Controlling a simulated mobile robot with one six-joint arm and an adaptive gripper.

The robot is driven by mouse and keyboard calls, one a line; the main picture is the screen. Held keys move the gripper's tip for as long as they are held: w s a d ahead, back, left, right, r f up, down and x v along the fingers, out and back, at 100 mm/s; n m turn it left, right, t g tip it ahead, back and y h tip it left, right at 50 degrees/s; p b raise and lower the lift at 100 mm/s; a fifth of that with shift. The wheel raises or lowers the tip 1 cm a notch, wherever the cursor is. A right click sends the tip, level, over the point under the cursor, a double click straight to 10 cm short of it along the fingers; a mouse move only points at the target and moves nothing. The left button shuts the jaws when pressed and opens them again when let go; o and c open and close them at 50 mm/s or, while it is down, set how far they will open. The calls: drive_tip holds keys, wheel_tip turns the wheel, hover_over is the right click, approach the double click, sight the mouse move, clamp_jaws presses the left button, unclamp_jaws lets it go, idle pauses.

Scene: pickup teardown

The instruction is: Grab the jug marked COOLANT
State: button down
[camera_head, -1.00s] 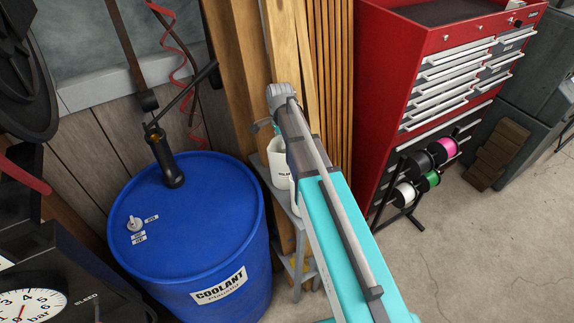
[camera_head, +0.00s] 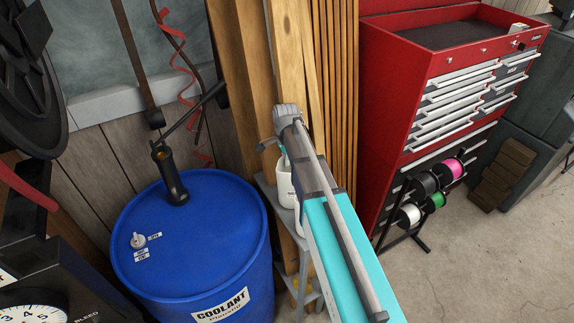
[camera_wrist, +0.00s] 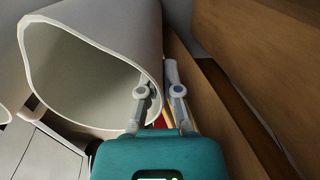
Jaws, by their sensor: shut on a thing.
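A white open-topped jug (camera_head: 286,188) stands on a narrow grey stand beside the blue drum, partly hidden by my arm. In the wrist view, the wide mouth of a pale jug (camera_wrist: 155,30) fills the upper left. My gripper (camera_wrist: 158,82) is shut on its wall at the rim, one finger on the inner side and the other outside.
A blue drum (camera_head: 190,245) marked COOLANT, with a hand pump, stands left of the stand (camera_head: 262,188). Wooden boards (camera_head: 333,90) rise close behind the jug. A red tool chest (camera_head: 400,75) and a spool rack (camera_head: 425,240) stand right. Another white rim (camera_wrist: 4,114) shows in the wrist view.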

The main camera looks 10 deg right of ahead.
drive_tip(key=shift+r+p, duration=4.8)
drive_tip(key=shift+r, duration=0.1)
